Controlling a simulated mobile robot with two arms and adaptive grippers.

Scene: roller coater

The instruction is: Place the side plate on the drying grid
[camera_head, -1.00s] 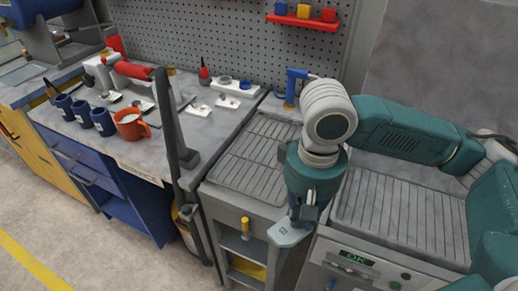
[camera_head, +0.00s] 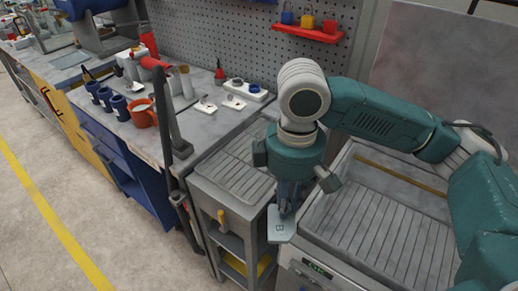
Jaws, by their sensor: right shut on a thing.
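My right gripper (camera_head: 290,208) points down and is shut on the side plate (camera_head: 282,226), a small flat light-grey plate marked with a dark letter that looks like "B". The plate hangs at the front of the fixture, near the gap between the drying grid and the machine at right. The drying grid (camera_head: 232,172) is the grey slatted top of the cabinet left of my gripper. My arm hides part of its right and back side. My left gripper is not in view.
A dark upright post (camera_head: 168,120) stands at the grid's left edge. The bench beyond holds an orange mug (camera_head: 143,113) and several blue cups (camera_head: 118,107). The slatted machine bed (camera_head: 375,225) lies right. A yellow-handled tool (camera_head: 222,217) hangs on the cabinet front.

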